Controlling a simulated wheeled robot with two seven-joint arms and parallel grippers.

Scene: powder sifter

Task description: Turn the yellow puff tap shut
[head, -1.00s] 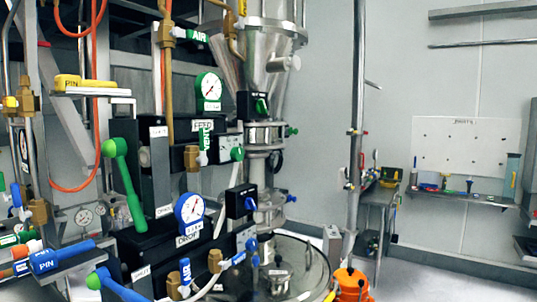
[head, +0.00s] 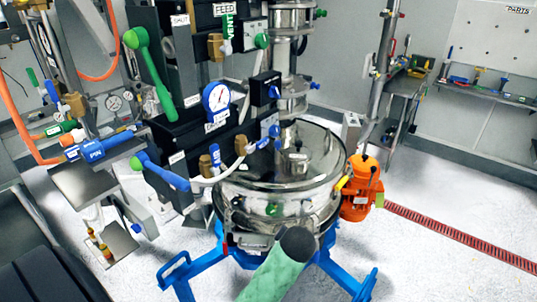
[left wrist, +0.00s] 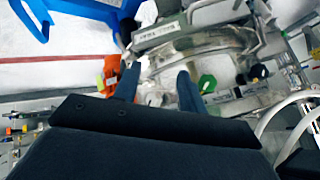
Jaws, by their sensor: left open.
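In the head view a small yellow handle (head: 342,182), which looks like the puff tap, sticks out at the right rim of the steel sifter (head: 230,177), beside an orange motor-like unit (head: 361,190). Its exact turn is too small to tell. In the left wrist view a yellow bit (left wrist: 100,84) shows at the orange unit (left wrist: 112,66), left of my left gripper. My left gripper (left wrist: 157,82) is open, its two dark fingers apart with grey metal beyond and nothing held. I cannot make out my left gripper in the head view. My right gripper is not in view.
Blue legs (head: 181,272) carry the sifter. A green sleeve-like piece (head: 272,276) with a dark round end is in front. Left stands a panel with a green lever (head: 150,75), blue lever (head: 160,174) and blue gauge (head: 217,98).

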